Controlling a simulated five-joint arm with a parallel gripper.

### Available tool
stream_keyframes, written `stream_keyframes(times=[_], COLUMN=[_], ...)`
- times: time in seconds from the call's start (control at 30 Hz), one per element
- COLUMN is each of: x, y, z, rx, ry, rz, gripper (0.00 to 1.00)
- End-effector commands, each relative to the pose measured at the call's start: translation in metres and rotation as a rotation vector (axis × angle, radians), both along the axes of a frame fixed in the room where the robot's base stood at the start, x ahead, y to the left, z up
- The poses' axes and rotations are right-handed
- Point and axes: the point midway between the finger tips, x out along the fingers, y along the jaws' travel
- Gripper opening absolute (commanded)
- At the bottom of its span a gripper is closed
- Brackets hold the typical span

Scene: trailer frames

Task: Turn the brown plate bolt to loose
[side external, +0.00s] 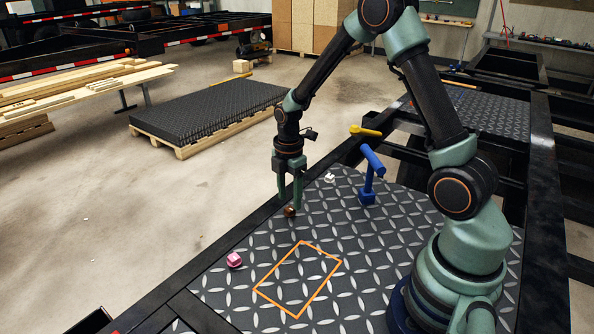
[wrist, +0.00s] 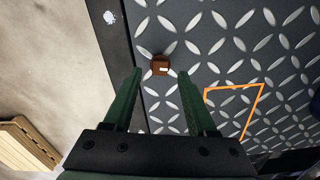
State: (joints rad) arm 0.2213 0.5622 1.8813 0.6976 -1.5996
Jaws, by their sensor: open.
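The brown plate bolt (side external: 289,212) sits on the dark diamond-tread plate (side external: 360,232), near the plate's left edge. In the wrist view the brown bolt (wrist: 160,65) has a small white mark on it and lies just beyond the fingertips, roughly midway between them. My gripper (side external: 289,197) points down just above the bolt in the side view. It also shows in the wrist view (wrist: 160,73), with its two green fingers spread apart and nothing between them. I cannot tell from the side view whether a finger touches the bolt.
A pink bolt (side external: 234,260) and a white bolt (side external: 329,177) sit on the plate. A blue T-shaped tool (side external: 369,178) stands upright right of my gripper, with a yellow handle (side external: 365,131) behind it. An orange outlined rectangle (side external: 322,255) marks bare plate at the front.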

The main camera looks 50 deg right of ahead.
Motion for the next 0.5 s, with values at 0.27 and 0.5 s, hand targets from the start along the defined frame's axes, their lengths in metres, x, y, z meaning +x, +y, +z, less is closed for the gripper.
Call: stream_keyframes(times=[0.27,0.5], x=[0.001,0.0], y=[0.0,0.0], z=[0.058,0.083], rx=[-0.001,0.0], ry=[-0.005,-0.001], rz=[0.0,0.0], gripper=[0.57,0.57])
